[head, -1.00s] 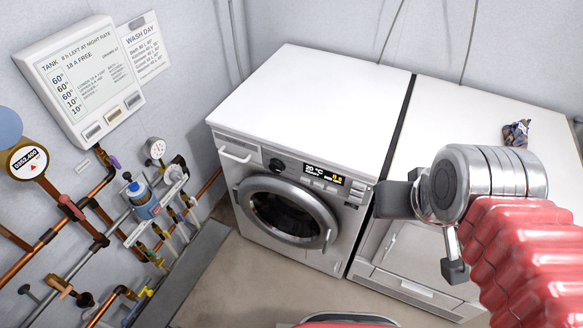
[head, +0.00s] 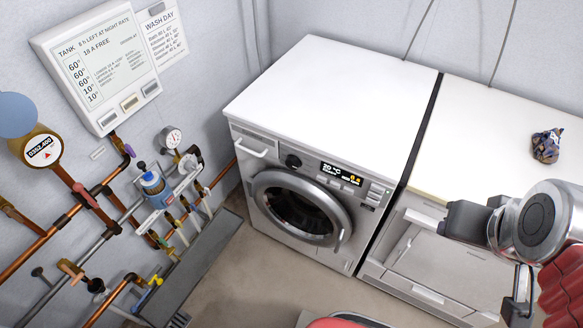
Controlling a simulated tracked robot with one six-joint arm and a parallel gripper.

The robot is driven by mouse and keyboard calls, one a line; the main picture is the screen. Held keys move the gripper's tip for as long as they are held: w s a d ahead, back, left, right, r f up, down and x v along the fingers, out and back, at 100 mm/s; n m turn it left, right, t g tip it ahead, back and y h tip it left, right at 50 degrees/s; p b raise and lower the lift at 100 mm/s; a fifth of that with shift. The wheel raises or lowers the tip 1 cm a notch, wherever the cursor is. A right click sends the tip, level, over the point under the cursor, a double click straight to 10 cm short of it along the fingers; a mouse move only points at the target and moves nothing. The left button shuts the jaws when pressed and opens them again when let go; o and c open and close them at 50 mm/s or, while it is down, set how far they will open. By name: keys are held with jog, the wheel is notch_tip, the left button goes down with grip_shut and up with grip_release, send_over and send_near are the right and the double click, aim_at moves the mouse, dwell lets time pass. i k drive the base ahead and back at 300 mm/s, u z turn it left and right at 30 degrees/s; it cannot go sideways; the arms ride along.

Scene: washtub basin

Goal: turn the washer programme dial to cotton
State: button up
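The washer (head: 318,115) is a white front-loader with a round door (head: 300,207). Its programme dial (head: 293,161) is a small dark knob on the front panel, left of the lit display (head: 341,174). The display reads what looks like 20 °C; its smaller text is too small to read. My gripper (head: 488,262) is at the right, in front of the second machine, well apart from the dial. Its two dark fingers stand wide apart with nothing between them.
A second white machine (head: 490,130) stands right of the washer, with a crumpled patterned cloth (head: 546,145) on top. Copper pipes, valves and a gauge (head: 171,137) line the left wall below a tank panel (head: 100,65). Floor (head: 260,270) before the washer is clear.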

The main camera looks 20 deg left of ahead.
aim_at(293, 162)
jog(key=i, duration=0.35)
jog(key=u, duration=3.6)
jog(key=i, duration=0.5)
jog(key=z, duration=0.1)
